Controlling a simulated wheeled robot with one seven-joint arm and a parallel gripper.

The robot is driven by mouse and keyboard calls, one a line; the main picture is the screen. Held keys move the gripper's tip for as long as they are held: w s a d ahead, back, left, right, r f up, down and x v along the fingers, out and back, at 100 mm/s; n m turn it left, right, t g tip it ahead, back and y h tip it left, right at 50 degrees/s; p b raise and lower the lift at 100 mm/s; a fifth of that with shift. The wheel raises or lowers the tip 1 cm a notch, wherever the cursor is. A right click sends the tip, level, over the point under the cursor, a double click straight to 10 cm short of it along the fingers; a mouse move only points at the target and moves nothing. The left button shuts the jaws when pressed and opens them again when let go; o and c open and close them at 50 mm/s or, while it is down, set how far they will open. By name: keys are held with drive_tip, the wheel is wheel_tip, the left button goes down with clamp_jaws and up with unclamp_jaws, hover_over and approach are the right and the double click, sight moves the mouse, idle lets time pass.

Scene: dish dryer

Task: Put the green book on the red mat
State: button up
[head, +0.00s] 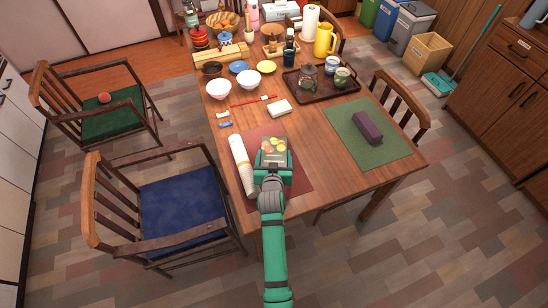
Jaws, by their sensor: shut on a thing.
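The red mat (303,177) lies on the near left part of the wooden table. My gripper (272,159) is over the mat, reaching in from the near edge. It is shut on the green book (273,145), a small item with yellow, red and green shapes on its cover. The book is just beyond the fingers and over the mat in the picture. I cannot tell whether it touches the mat. My gripper and arm hide the middle and near part of the mat.
A rolled pale item (241,163) lies along the mat's left side. A purple block (367,127) rests on a green mat (390,150) to the right. A white block (279,108), bowls and a dark tray (330,94) stand farther back. A blue-seated chair (180,208) is at left.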

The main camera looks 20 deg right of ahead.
drive_tip(key=shift+w+f, duration=0.1)
drive_tip(key=shift+f, duration=0.35)
drive_tip(key=shift+f, duration=0.1)
drive_tip(key=o, duration=1.2)
drive_tip(key=shift+s, duration=0.2)
drive_tip(key=shift+s+r, duration=0.1)
drive_tip(key=shift+r, duration=0.1)
drive_tip(key=v, duration=1.1)
drive_tip(key=shift+s+a+r, duration=0.1)
drive_tip(key=shift+s+a, duration=0.05)
drive_tip(key=shift+s, duration=0.1)
